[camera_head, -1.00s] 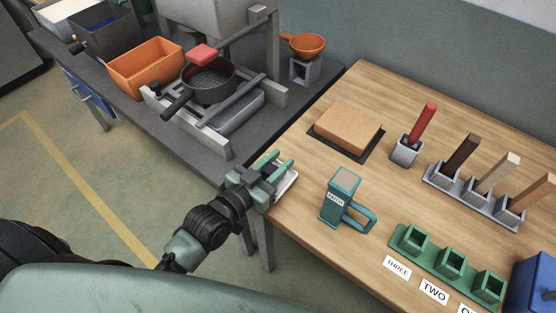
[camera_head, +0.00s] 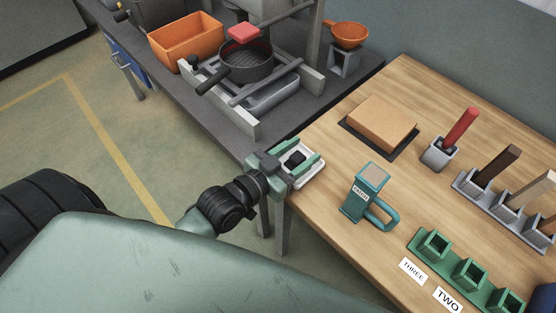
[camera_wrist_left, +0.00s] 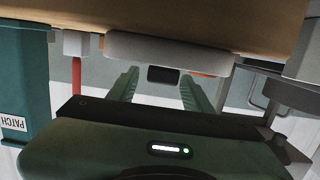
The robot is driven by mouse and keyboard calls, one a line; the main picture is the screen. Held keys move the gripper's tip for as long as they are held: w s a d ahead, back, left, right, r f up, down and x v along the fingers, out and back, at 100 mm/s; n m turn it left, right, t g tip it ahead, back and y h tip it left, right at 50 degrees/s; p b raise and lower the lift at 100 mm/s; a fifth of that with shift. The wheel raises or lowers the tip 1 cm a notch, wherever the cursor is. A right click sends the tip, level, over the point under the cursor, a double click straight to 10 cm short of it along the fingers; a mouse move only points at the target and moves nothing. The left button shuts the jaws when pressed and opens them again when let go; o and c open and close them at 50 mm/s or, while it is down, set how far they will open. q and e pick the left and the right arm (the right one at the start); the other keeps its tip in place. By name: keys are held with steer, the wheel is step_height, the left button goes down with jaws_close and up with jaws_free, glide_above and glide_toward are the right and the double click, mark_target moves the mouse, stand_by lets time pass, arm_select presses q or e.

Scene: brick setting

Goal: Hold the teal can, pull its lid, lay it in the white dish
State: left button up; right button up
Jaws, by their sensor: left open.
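The teal can (camera_head: 357,203), with a side handle and a "PATCH" label, stands upright on the wooden table; its top shows a tan, flat face. It also shows at the left of the left wrist view (camera_wrist_left: 22,80). The white dish (camera_head: 313,180) lies at the table's left corner. A small black piece (camera_head: 295,158), perhaps the lid, is at the dish between my left fingers; it shows in the wrist view (camera_wrist_left: 162,75) too. My left gripper (camera_head: 307,158) is open around it, apart from the can. My right gripper is not in view.
A tan block on a dark mat (camera_head: 382,122), a red-handled tool in a grey holder (camera_head: 439,153) and a green rack (camera_head: 468,272) stand on the table. A dark bench with a pan (camera_head: 246,62) and an orange bin (camera_head: 186,42) adjoins at the back left.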

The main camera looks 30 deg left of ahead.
arm_select(q)
steer(key=b+v, duration=0.1)
steer(key=v, duration=0.9)
steer(key=shift+w, duration=0.1)
stand_by(1.0)
